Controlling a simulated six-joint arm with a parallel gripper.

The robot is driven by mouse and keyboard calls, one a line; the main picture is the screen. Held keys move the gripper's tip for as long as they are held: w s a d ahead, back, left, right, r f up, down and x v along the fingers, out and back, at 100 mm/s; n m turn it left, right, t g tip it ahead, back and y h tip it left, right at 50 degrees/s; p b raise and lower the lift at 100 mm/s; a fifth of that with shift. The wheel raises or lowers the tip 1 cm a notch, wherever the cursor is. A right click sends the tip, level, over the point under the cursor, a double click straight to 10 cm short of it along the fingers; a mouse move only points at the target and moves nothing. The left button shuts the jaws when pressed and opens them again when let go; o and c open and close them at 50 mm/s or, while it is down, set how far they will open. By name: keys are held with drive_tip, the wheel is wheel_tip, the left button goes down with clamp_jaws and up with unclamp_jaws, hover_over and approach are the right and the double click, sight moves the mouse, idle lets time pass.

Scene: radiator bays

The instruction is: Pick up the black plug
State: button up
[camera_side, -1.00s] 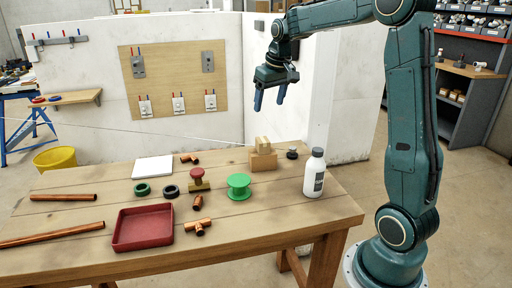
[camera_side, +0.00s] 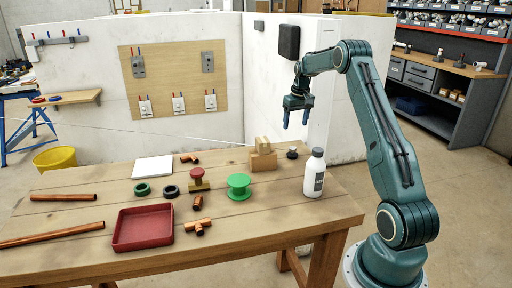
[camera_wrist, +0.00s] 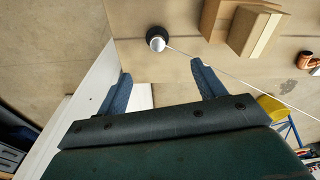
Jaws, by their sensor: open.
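The black plug (camera_side: 292,153) is a small round dark piece with a lighter top, standing on the wooden table near its far right corner. In the wrist view the plug (camera_wrist: 157,38) shows beyond the fingertips, roughly midway between them. My gripper (camera_side: 297,122) is open and empty, its blue fingers pointing down, well above the table near the plug. In the wrist view the two fingers of my gripper (camera_wrist: 161,72) are spread apart. Nothing hides the plug.
A green spool (camera_side: 239,187) and a red tray (camera_side: 143,228) are farther left. A white wall panel (camera_side: 285,90) rises behind.

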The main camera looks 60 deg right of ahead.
sight(293, 148)
drive_tip(key=shift+w+d+f, duration=0.1)
drive_tip(key=shift+w+f, duration=0.05)
drive_tip(key=shift+f, duration=1.3)
drive_tip(key=shift+w+d+f, duration=0.1)
drive_tip(key=shift+f, duration=1.3)
drive_tip(key=shift+w+d+f, duration=0.1)
drive_tip(key=shift+w+f, duration=0.05)
drive_tip(key=shift+f, duration=1.3)
drive_tip(key=shift+d+f, duration=0.15)
drive_tip(key=shift+f, duration=1.15)
drive_tip(key=shift+d+f, duration=0.1)
drive_tip(key=shift+f, duration=1.2)
drive_tip(key=shift+c, duration=0.4)
drive_tip(key=c, duration=1)
